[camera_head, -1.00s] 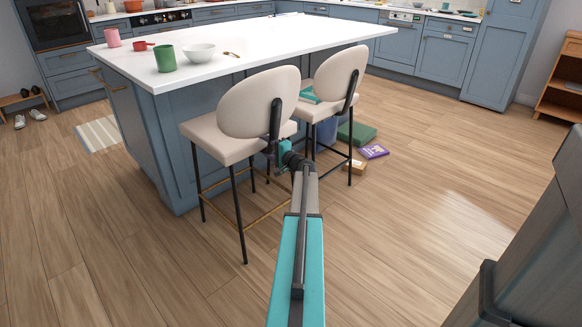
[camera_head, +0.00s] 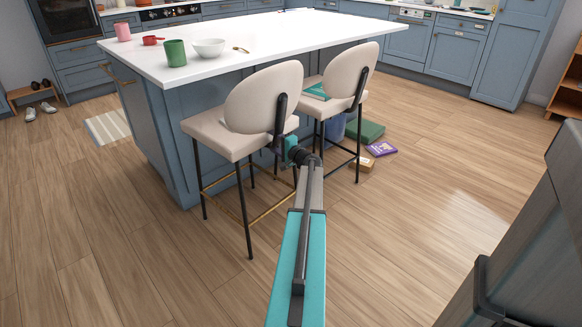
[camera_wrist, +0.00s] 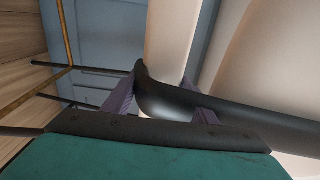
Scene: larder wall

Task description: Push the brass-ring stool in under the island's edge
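The brass-ring stool (camera_head: 264,100) is the nearer of two cream stools, upright at the long side of the white-topped island (camera_head: 150,66). Its brass foot ring (camera_head: 232,212) shows between black legs, and its seat front is close to the island side. My gripper (camera_head: 289,150) is at the black support behind its backrest. In the wrist view, the purple fingers of my gripper (camera_wrist: 165,103) are apart, with the black support (camera_wrist: 165,98) across them; it partly hides the right finger. Contact looks close, but a firm grip does not show.
A second cream stool (camera_head: 347,75) stands just right, with a teal book (camera_head: 316,91) on its seat. A blue bin (camera_head: 334,128), green box (camera_head: 366,131), purple box (camera_head: 381,148) and small carton (camera_head: 367,164) are on the floor.

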